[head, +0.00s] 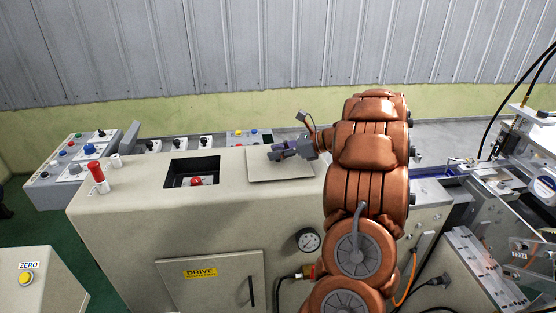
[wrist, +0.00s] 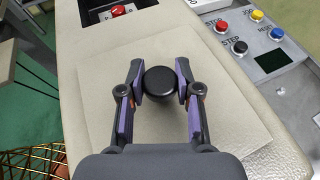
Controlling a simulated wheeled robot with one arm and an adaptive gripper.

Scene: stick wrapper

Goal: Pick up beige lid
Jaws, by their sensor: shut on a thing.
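The beige lid (head: 267,174) is a flat square plate on top of the beige machine. In the wrist view the lid (wrist: 100,120) fills the middle and has a round black knob (wrist: 160,82) at its centre. My gripper (wrist: 160,84) is over the lid with its two purple-lined fingers on either side of the knob, shut on it. In the head view my gripper (head: 277,154) reaches in from the right, low over the lid. The lid looks flat; I cannot tell whether it touches the surface under it.
A panel with coloured buttons (wrist: 239,47) lies close to the lid's right in the wrist view. A red-topped post (head: 96,172) stands at the machine's left.

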